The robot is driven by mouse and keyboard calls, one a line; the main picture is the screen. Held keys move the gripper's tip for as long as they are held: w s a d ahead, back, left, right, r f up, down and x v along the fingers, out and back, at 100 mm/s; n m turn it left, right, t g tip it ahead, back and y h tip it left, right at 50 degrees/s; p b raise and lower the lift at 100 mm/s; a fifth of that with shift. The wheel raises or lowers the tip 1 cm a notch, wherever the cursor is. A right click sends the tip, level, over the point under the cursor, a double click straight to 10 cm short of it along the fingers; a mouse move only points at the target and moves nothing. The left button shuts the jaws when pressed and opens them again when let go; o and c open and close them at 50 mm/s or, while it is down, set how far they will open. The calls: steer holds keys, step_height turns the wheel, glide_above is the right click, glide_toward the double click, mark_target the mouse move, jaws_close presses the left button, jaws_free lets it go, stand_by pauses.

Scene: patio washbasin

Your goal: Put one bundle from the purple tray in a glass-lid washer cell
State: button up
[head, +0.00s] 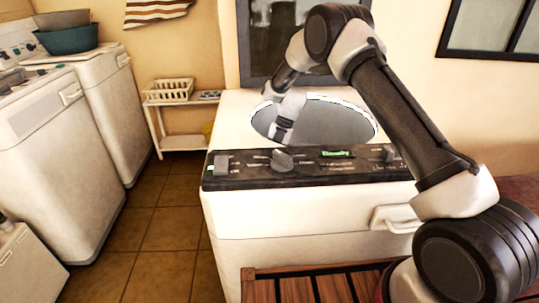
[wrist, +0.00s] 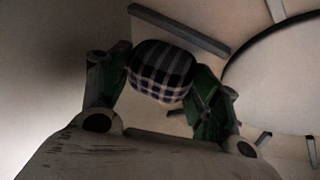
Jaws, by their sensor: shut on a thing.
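My gripper (wrist: 162,66) is shut on a bundle (wrist: 161,72) of dark and white checked cloth, held between its two green-padded fingers. In the wrist view they are inside a pale tub (wrist: 275,75) with dark ribs and a dark curved line at the right. In the head view my arm reaches down into the round opening of a white washer (head: 300,220). The fingers and bundle are hidden there. A dark-framed glassy panel (head: 262,45) stands upright behind the opening; I cannot tell if it is the lid. No purple tray is in view.
The washer's dark control panel (head: 300,166) with knobs runs along the near side of the opening. Other white machines (head: 55,130) stand at the left, with basins (head: 68,38) on top. A white basket (head: 168,91) sits on a small shelf. Brown tiled floor between them is clear.

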steer(key=shift+f, duration=0.35)
steer(key=o, duration=1.3)
steer(key=shift+c, duration=0.2)
